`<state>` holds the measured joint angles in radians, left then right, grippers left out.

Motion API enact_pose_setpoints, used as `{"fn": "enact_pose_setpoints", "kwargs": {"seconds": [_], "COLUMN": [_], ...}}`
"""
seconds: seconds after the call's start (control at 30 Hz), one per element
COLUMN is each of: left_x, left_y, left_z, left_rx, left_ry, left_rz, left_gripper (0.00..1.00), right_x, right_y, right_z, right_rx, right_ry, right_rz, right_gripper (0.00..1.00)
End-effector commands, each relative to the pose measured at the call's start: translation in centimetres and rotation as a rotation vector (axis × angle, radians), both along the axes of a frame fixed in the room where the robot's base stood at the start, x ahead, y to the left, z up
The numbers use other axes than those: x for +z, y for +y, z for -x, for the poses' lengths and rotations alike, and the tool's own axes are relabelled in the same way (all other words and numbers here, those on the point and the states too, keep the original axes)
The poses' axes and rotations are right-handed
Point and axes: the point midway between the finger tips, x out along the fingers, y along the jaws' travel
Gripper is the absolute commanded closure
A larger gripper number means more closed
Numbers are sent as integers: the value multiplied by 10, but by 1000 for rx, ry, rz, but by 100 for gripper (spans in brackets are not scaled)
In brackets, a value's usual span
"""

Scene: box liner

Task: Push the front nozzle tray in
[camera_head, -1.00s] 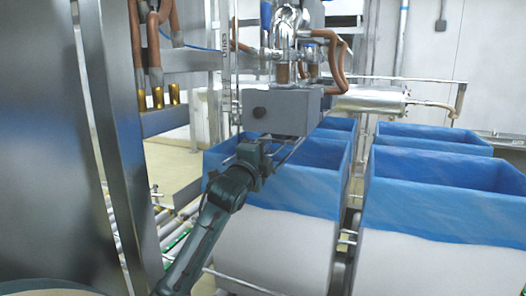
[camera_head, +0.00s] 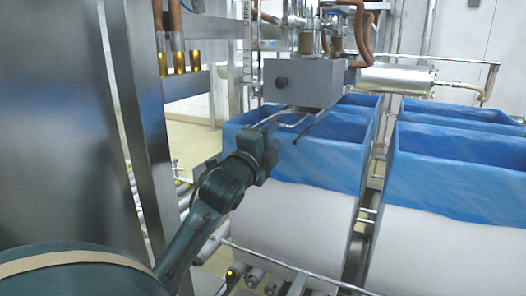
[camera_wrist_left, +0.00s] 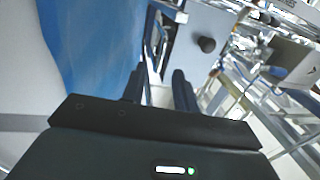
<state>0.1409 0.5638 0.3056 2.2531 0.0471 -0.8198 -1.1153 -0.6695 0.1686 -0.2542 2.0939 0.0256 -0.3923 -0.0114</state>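The front nozzle assembly is a grey box (camera_head: 303,82) with a black knob, under metal pipes and above the near blue-lined box. Thin metal rods (camera_head: 290,120) stick out from beneath it toward me; I cannot tell which part is the tray itself. My left gripper (camera_head: 268,148) is just in front of and below the rods, near the blue liner's left rim. In the left wrist view the two dark fingers of the left gripper (camera_wrist_left: 159,78) are apart with nothing clearly between them. The grey box (camera_wrist_left: 198,40) shows beyond them. Contact with the rods cannot be told. My right gripper is not in view.
White boxes with blue liners (camera_head: 455,160) stand in rows at the right. A tall steel panel (camera_head: 60,120) rises at the left. Rollers (camera_head: 250,278) run below the near box. A metal cylinder (camera_head: 395,80) lies behind the nozzle.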

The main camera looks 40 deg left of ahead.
Motion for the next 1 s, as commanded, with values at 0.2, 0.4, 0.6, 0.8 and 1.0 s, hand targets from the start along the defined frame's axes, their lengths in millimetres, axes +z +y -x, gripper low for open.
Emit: {"fn": "enact_pose_setpoints", "kwargs": {"seconds": [0.2, 0.4, 0.6, 0.8, 1.0], "left_x": [-7, -7, -6, -6, -12], "left_y": [-10, -13, -13, -13, -15], "left_z": [32, 42, 42, 42, 40], "left_rx": [-1, 0, 0, 0, -7], "left_ry": [0, -1, -1, -1, 6], "left_rz": [-1, 0, 0, 0, 15], "left_gripper": [70, 70, 70, 70, 70], "right_x": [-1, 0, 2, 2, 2], "right_y": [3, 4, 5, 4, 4], "right_z": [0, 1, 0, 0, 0], "right_rx": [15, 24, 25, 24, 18], "right_ry": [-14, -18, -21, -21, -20], "right_rz": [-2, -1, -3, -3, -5], "right_gripper": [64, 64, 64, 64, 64]}}
